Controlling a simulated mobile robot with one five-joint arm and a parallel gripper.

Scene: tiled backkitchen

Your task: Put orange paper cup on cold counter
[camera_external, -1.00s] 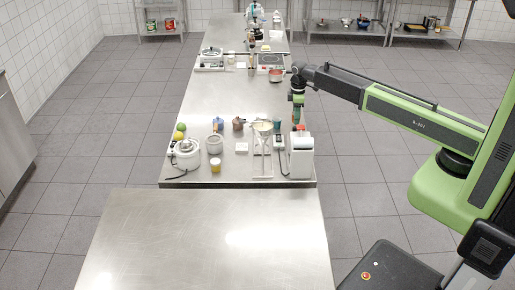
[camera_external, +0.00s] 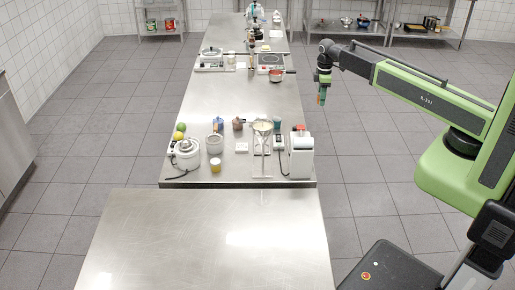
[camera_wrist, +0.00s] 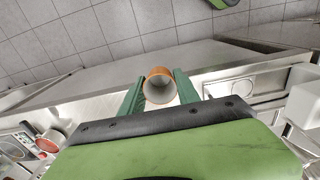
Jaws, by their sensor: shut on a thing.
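The orange paper cup (camera_wrist: 160,88) sits between the two green fingers of my gripper (camera_wrist: 159,88) in the wrist view, its open mouth towards the camera. My gripper is shut on it. In the external view my gripper (camera_external: 322,94) hangs fingers down over the floor, right of the long steel counter, with a small orange patch of the cup between the fingers. A bare steel counter (camera_external: 210,240) stands nearest the camera. I cannot tell which surface is the cold counter.
The long counter (camera_external: 215,105) carries a white appliance (camera_external: 301,155), a stand (camera_external: 262,150), a pot (camera_external: 215,144), a yellow cup (camera_external: 215,165) and a red pan (camera_external: 276,75). Tiled floor (camera_external: 360,150) lies open to its right.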

